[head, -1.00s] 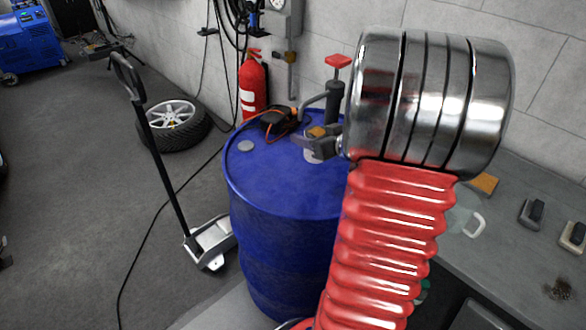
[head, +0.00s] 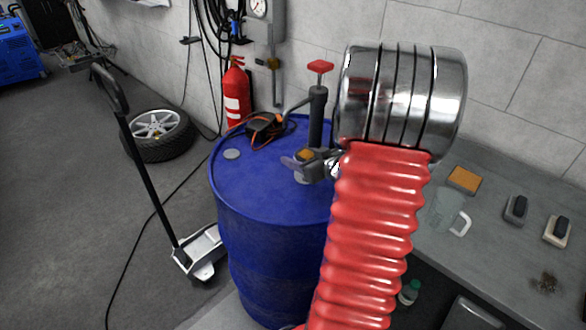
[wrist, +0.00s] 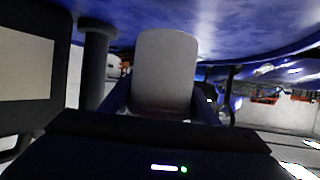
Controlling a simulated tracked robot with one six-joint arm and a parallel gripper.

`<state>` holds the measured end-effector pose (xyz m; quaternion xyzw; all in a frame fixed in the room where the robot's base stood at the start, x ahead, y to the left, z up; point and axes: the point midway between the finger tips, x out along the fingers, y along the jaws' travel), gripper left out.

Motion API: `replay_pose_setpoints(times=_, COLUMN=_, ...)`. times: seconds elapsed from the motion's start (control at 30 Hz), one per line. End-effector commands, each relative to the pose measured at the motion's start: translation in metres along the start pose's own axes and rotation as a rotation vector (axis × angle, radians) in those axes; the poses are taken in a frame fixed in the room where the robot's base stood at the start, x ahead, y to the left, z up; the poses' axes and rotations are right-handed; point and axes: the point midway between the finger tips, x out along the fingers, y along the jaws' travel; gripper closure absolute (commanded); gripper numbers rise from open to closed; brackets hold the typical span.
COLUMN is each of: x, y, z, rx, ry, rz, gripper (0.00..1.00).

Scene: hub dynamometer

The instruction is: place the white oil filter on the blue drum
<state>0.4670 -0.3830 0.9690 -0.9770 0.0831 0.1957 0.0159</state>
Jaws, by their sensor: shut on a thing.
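The blue drum (head: 265,195) stands upright in the middle of the head view. My gripper (head: 300,164) is over its top, toward the right, in front of the hand pump. It is shut on the white oil filter (wrist: 165,72), which shows as a pale cylinder between the fingers in the wrist view. In the head view, only a small part of the filter (head: 299,178) shows below the gripper; the rest is hidden. The drum's blue top also fills the upper wrist view (wrist: 240,25). I cannot tell whether the filter touches the drum.
A hand pump with a red handle (head: 318,105) rises from the drum. A black-and-orange device (head: 265,127) lies at the drum's back edge. A bench (head: 490,240) with a glass mug (head: 447,212) is at right.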

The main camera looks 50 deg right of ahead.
Motion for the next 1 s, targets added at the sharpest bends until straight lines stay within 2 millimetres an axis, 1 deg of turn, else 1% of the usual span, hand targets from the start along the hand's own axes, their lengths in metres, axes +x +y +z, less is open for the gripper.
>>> replay_pose_setpoints(times=0.37, x=0.001, y=0.000, z=0.002, rx=-0.001, ry=0.002, rz=-0.001, gripper=0.76)
replay_pose_setpoints(times=0.47, x=0.004, y=0.000, z=0.007, rx=0.001, ry=0.002, rz=-0.001, gripper=0.76)
replay_pose_setpoints(times=0.73, x=0.015, y=-0.001, z=0.035, rx=0.002, ry=0.000, rz=-0.002, gripper=0.76)
replay_pose_setpoints(times=0.8, x=0.017, y=0.000, z=0.039, rx=0.000, ry=0.002, rz=-0.001, gripper=0.76)
replay_pose_setpoints(times=1.0, x=0.017, y=0.000, z=0.039, rx=-0.002, ry=0.003, rz=0.000, gripper=0.76)
